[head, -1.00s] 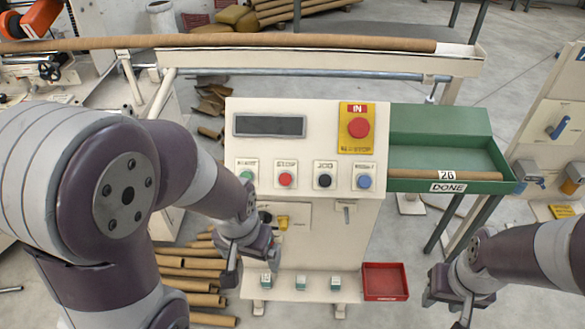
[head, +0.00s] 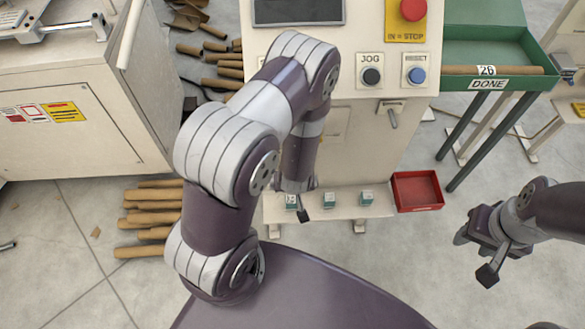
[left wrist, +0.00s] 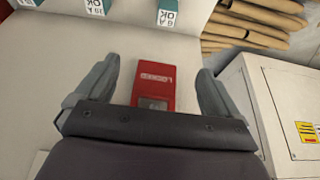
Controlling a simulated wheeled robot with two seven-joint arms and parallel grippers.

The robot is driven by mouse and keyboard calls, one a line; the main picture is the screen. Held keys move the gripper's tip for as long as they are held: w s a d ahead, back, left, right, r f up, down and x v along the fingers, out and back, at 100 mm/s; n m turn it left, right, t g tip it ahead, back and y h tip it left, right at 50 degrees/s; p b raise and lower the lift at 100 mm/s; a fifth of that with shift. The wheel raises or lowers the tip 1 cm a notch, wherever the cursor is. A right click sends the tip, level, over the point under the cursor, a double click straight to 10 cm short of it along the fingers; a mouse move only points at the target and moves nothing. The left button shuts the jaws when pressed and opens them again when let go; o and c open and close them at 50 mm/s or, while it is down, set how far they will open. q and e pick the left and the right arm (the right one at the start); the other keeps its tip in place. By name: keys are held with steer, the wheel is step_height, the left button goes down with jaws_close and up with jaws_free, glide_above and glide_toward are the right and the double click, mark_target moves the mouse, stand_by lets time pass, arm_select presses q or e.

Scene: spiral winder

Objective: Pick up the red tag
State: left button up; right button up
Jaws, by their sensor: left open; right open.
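The red tag (left wrist: 156,85), with white lettering that reads upside down, lies against a pale surface in the left wrist view. It sits between the two open fingers of my left gripper (left wrist: 157,88), with a gap on either side. Its lower end meets the gripper's dark body edge in the picture. In the head view the tag is hidden behind my left arm, and only a finger of the left gripper (head: 303,214) shows clearly in front of the machine. My right gripper (head: 476,256) is open and empty over bare floor at the right.
Small teal blocks (head: 330,200) stand on the machine's low shelf, beside a red tray (head: 417,190). The green DONE tray (head: 500,84) holds a cardboard tube. Loose tubes (head: 150,218) lie on the floor at left, by a white cabinet (head: 90,150).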

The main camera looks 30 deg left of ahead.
arm_select(q)
steer(key=w+a, duration=0.1)
steer(key=w, duration=0.2)
steer(key=w+a, duration=0.1)
steer(key=shift+w+a+r, duration=0.1)
steer(key=shift+w+a, duration=0.05)
steer(key=shift+a, duration=0.15)
steer(key=shift+w+f, duration=0.1)
steer(key=shift+f, duration=0.55)
steer(key=c, duration=1.1)
steer(key=shift+r, duration=0.1)
steer(key=shift+c, duration=0.2)
